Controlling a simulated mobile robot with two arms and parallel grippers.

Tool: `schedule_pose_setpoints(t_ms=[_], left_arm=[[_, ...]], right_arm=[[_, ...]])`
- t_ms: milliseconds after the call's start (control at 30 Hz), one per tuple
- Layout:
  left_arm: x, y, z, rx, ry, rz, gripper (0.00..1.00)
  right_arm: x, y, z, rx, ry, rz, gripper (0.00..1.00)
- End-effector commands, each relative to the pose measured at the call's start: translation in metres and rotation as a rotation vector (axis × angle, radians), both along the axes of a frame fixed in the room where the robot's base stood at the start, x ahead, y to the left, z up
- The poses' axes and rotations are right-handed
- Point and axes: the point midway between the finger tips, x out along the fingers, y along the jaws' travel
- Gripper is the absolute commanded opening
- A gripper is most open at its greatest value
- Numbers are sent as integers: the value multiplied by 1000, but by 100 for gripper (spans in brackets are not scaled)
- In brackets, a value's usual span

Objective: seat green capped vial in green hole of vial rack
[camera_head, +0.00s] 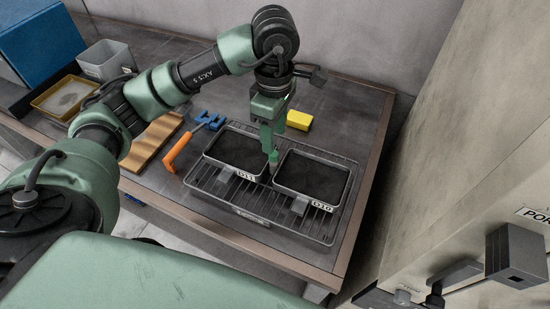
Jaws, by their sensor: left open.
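My left gripper (273,148) points down over the bench, between two dark-filled trays. It is open, and its fingers are seen partly edge-on. Its tips are close to the gap between the left tray (213,153) and the right tray (281,184). I cannot make out a green capped vial or a vial rack with a green hole. A small green shape at the fingertips cannot be told apart from the gripper. My right gripper is not in view.
Both trays stand on a wire rack (313,232). A yellow block (299,120), an orange-handled tool (176,153) and a wooden board (151,142) lie nearby. A grey bin (106,60) and blue box (40,48) are far left. A wall borders the right.

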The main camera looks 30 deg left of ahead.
Motion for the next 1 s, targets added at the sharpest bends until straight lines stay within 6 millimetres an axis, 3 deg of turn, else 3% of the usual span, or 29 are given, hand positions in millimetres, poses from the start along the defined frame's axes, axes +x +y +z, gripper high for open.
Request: schedule_pose_setpoints(t_ms=[433, 733, 767, 900, 933, 1000], left_arm=[[-3, 2, -55, -4, 4, 0, 47], [-2, 1, -64, -5, 0, -1, 47], [-2, 1, -64, -5, 0, -1, 44], [-2, 1, -64, -5, 0, -1, 5], [-2, 1, -64, -5, 0, -1, 0], [-2, 1, -64, -5, 0, -1, 0]], right_arm=[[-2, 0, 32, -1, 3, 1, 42], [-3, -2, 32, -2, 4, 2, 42], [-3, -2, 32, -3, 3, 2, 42], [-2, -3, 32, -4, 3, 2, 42], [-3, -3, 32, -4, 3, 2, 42], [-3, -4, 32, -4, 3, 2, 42]])
